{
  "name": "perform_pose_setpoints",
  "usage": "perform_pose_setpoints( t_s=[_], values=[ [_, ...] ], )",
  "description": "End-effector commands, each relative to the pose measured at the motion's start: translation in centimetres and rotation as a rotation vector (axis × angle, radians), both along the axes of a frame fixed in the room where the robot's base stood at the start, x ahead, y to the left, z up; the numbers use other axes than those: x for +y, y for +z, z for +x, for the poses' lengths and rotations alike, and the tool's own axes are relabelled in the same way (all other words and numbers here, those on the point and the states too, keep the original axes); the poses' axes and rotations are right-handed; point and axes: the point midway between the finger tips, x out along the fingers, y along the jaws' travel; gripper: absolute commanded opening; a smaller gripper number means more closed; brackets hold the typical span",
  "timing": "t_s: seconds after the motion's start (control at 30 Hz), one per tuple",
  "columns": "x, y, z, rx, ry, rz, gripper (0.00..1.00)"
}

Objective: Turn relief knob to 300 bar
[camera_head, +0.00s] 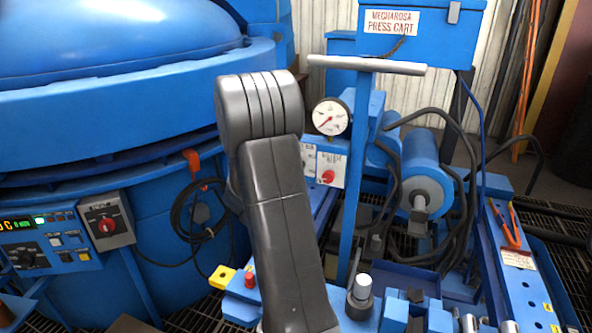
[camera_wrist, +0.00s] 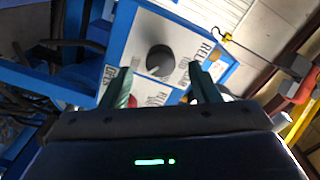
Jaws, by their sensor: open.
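The relief knob (camera_wrist: 160,60) is a dark grey round knob on a white plate of a blue panel in the wrist view. Lettering beginning "REL" stands beside it. My gripper (camera_wrist: 160,70) is open, with one finger on each side of the knob in the picture. I cannot tell whether the fingers touch it or how far off it is. The knob's setting is too small to read. In the head view, my arm hides the gripper and the knob. A round white pressure gauge (camera_head: 331,117) with a red needle stands on the press cart.
A red knob (camera_head: 328,176) sits on a white plate below the gauge. A blue post with a grey crossbar (camera_head: 366,65) stands in front of the cart. Black hoses (camera_head: 464,160) loop at the right. The blue furnace (camera_head: 110,90) fills the left.

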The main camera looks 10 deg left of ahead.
Motion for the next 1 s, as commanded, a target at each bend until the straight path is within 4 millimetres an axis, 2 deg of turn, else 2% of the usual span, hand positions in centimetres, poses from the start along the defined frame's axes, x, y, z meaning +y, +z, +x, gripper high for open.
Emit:
perform_pose_setpoints(
  t_s=[0.03, 0.2, 0.4, 0.6, 1.0],
  values=[
    [0.4, 0.1, -1.3, 0.001, 0.004, -0.002, 0.56],
    [1.1, 0.1, -5.1, 0.001, 0.004, -0.002, 0.56],
    [1.7, 0.0, -8.4, 0.0, 0.002, 0.0, 0.56],
    [1.8, 0.0, -9.7, 0.0, 0.0, -0.001, 0.56],
    [1.8, 0.0, -9.4, -0.001, -0.002, -0.001, 0.56]
  ],
)
